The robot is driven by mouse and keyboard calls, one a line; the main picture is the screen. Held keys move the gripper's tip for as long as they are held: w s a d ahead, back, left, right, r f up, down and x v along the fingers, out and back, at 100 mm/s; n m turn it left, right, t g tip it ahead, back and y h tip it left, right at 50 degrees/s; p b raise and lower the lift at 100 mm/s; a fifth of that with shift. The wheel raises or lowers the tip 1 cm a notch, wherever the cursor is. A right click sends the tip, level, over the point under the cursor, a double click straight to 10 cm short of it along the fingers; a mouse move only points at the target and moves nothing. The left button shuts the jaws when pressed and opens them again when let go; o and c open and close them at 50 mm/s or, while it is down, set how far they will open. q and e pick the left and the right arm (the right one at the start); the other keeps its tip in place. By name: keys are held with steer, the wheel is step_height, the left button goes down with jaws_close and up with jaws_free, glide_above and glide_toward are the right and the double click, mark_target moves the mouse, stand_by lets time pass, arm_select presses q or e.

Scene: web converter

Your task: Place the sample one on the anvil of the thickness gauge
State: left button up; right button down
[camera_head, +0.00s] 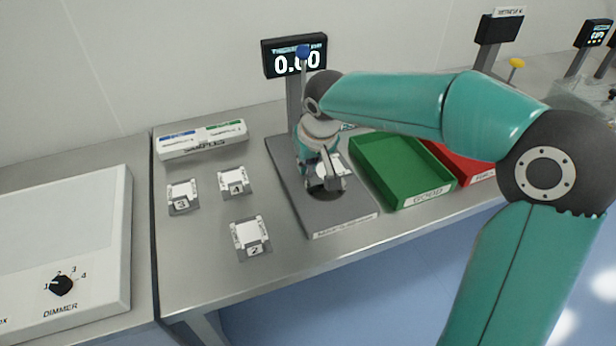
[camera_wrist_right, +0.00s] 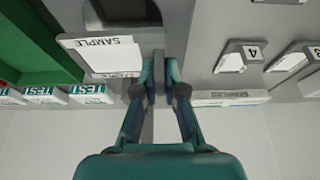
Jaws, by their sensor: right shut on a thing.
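My right gripper (camera_head: 328,184) is over the grey base of the thickness gauge (camera_head: 345,228), pointing down. It is shut on a white sample card (camera_head: 336,163), whose number I cannot read. In the right wrist view the card (camera_wrist_right: 100,56), marked SAMPLE, lies beside the closed fingertips (camera_wrist_right: 160,78). A dark round part, seemingly the anvil (camera_head: 325,194), shows below the gripper, partly hidden by it. Whether the card touches the anvil or base, I cannot tell. The gauge display (camera_head: 294,57) reads 0.00. My left gripper is not in view.
Sample cards 2 (camera_head: 250,237), 3 (camera_head: 183,195) and 4 (camera_head: 233,182) lie on the bench left of the gauge, before a white samples box (camera_head: 201,140). A green bin (camera_head: 420,188) and a red bin (camera_head: 478,170) stand right. The bench's front left is clear.

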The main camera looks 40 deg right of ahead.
steer(key=shift+f, duration=2)
steer(key=shift+f, duration=0.15)
steer(key=c, duration=1.2)
jaws_free()
steer(key=shift+c, duration=0.2)
steer(key=v, duration=1.2)
